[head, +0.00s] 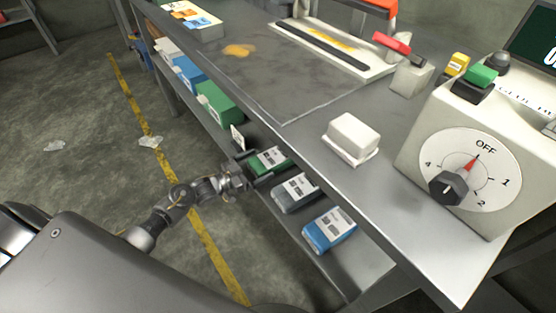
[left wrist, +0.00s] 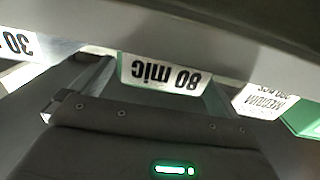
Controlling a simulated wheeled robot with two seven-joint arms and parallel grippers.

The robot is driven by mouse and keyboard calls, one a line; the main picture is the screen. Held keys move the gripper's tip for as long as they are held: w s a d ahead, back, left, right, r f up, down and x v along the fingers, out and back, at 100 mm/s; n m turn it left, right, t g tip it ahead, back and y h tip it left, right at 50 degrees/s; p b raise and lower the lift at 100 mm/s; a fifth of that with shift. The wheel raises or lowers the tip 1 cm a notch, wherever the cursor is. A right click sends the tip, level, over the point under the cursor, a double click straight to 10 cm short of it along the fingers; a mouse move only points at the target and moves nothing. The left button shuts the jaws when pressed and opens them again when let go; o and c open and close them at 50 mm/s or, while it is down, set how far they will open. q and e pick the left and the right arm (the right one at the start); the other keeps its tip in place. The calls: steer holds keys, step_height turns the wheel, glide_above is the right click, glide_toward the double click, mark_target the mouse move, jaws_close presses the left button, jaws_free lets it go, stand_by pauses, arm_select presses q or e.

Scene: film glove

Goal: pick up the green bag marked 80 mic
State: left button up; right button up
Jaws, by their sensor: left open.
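The green bag (head: 272,159) with a white label lies on the lower shelf under the bench edge in the head view. In the left wrist view its label, reading "80 mic" upside down (left wrist: 164,76), faces me between my fingers. My left gripper (head: 256,168) is open at the near end of the green bag, with its fingers to either side of it. I cannot tell whether the fingers touch the bag. Most of the bag's body is hidden in the wrist view. My right gripper is in neither view.
A grey bag (head: 295,193) and a blue bag (head: 329,230) lie along the same shelf (head: 355,270). A green box (head: 219,103) stands on the other side. The bench top (head: 300,85) overhangs the bags closely. The floor beside the shelf is mostly clear.

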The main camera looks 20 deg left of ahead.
arm_select(q)
steer(key=c, duration=0.9)
steer(key=shift+c, duration=0.2)
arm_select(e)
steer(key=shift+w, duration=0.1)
arm_select(q)
steer(key=shift+r, duration=0.5)
step_height(320, 180, up, 3)
steer(key=shift+f+p, duration=0.2)
steer(key=shift+p, duration=0.45)
steer(key=s+a+r+p, duration=0.1)
steer(key=s+a+r, duration=0.1)
steer(key=a+r, duration=0.2)
steer(key=s+a+r+p, duration=0.1)
steer(key=s+a+r, duration=0.2)
steer(key=a, duration=0.6)
step_height(320, 180, up, 2)
steer(key=shift+s+r, duration=0.25)
steer(key=shift+s, duration=0.05)
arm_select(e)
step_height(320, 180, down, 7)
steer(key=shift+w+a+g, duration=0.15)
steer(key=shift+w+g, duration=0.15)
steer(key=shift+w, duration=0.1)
